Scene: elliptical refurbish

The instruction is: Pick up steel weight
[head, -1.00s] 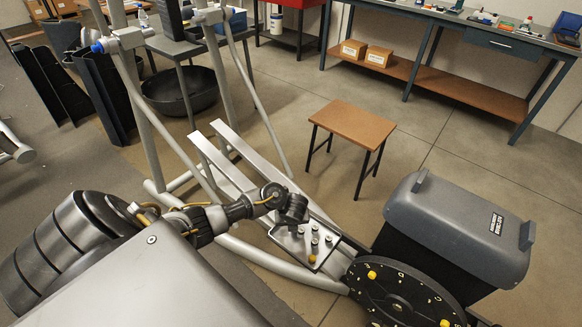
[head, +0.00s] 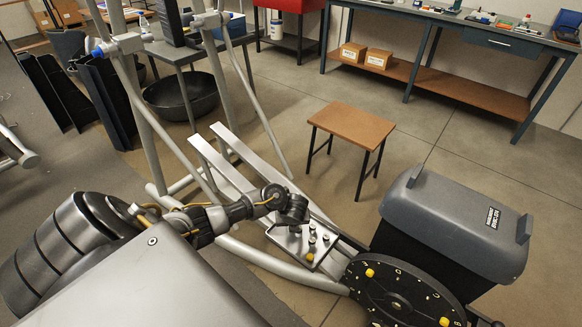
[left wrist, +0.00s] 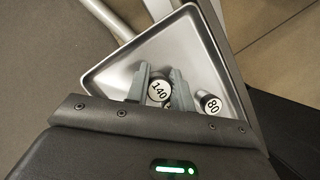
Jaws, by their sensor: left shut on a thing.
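The steel weight marked 140 (left wrist: 159,91) stands in the silver tray between the two grey fingers of my left gripper (left wrist: 161,86). The fingers are shut on it from both sides. A second steel weight marked 80 (left wrist: 211,103) stands to the right, apart from the fingers. The tray (left wrist: 115,75) is roughly three-cornered with a raised rim. In the head view my left gripper (head: 293,222) points down over the tray (head: 323,263), partly hiding it. Several small weights stand there, one with a yellow top (head: 309,257). My right gripper is not in view.
A dark numbered dial (head: 395,296) and a grey lidded bin (head: 455,225) stand right of the tray. Silver machine rails (head: 225,165) rise behind it. A small brown-topped stool (head: 352,123) stands beyond, with open floor around it.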

